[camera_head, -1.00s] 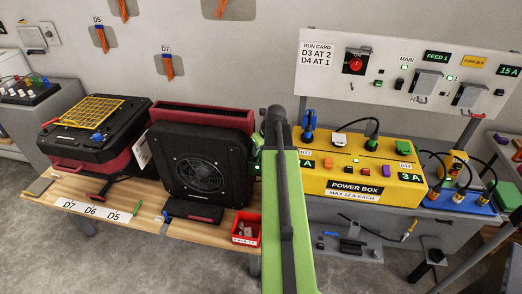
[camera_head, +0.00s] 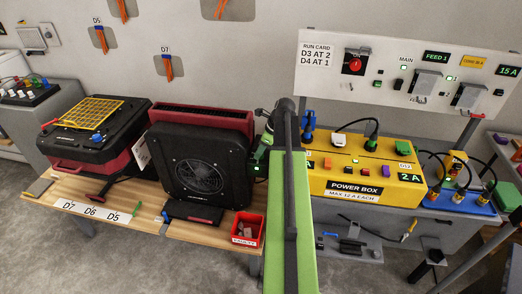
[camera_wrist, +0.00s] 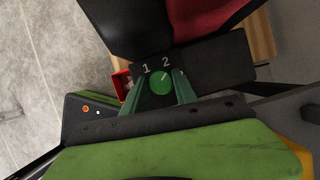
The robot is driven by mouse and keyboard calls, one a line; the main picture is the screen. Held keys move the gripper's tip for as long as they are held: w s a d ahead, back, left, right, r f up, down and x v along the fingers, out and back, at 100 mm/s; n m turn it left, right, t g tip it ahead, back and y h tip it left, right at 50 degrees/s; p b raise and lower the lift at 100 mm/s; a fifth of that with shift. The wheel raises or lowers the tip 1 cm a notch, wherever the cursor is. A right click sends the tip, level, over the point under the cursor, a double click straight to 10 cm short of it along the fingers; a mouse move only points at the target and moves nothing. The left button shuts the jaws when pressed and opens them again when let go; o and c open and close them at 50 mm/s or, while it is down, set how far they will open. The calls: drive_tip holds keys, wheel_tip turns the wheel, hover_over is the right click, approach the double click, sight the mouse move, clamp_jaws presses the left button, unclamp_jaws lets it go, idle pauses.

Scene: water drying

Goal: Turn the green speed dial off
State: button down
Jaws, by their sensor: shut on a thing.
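The green speed dial (camera_wrist: 160,83) shows in the wrist view on a dark panel, below the white marks 1 and 2. Its white pointer line slants up and right, roughly toward the 2. My gripper (camera_wrist: 161,86) has its green fingers on either side of the dial and is shut on it. In the head view my gripper (camera_head: 259,165) is at the right side of the black fan unit (camera_head: 201,174), and the dial is hidden there.
The yellow power box (camera_head: 345,188) with plugs and switches stands right of my arm; its right display reads 2 A. A red bin (camera_head: 247,229) sits on the wooden bench (camera_head: 146,213) below my gripper. A black and red machine (camera_head: 90,150) stands to the left.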

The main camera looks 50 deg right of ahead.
drive_tip(key=n, duration=0.2)
drive_tip(key=n+g+y, duration=0.1)
drive_tip(key=n, duration=0.3)
drive_tip(key=shift+w+d+n+g+y, duration=0.2)
drive_tip(key=shift+d+n+g+y, duration=0.1)
drive_tip(key=shift+g+y, duration=0.1)
drive_tip(key=n+g, duration=0.1)
drive_tip(key=n, duration=0.2)
drive_tip(key=n+g, duration=0.1)
drive_tip(key=n, duration=0.1)
drive_tip(key=shift+w+a+n+y, duration=0.1)
drive_tip(key=shift+n+y, duration=0.2)
drive_tip(key=shift+n, duration=0.1)
drive_tip(key=c, duration=1)
unclamp_jaws()
drive_tip(key=shift+o, duration=0.2)
